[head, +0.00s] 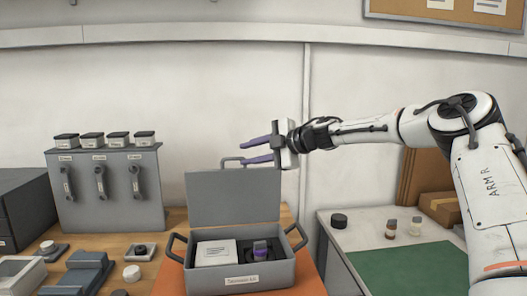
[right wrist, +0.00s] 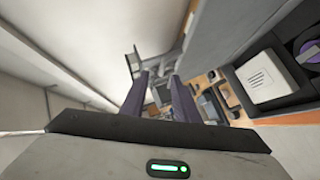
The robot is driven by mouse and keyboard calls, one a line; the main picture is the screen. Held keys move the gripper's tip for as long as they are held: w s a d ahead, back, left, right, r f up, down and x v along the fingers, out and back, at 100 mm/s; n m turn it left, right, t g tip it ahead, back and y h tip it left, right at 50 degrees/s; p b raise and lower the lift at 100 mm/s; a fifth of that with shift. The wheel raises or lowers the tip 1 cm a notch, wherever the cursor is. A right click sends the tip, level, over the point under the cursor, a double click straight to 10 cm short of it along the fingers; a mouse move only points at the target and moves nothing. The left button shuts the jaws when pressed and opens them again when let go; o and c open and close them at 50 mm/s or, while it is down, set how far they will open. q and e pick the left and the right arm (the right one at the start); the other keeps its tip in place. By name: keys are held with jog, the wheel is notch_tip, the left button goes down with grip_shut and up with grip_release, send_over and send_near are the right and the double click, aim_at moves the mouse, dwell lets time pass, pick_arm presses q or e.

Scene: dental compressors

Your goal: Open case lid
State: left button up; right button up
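The grey case (head: 240,275) stands on an orange mat on the wooden table in the head view. Its lid (head: 234,198) stands upright at the back, with a handle (head: 232,160) on its top edge. Contact with the handle cannot be told. In the right wrist view the purple fingers (right wrist: 160,100) are apart. My left gripper is not in view.
A grey rack (head: 106,190) with several handled tools and small jars stands at the left. Trays and small parts lie on the table (head: 150,270). A right-hand bench (head: 350,235) holds a green mat (head: 410,268), small bottles and cardboard boxes.

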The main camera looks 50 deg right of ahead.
jog(key=shift+v, duration=2.75)
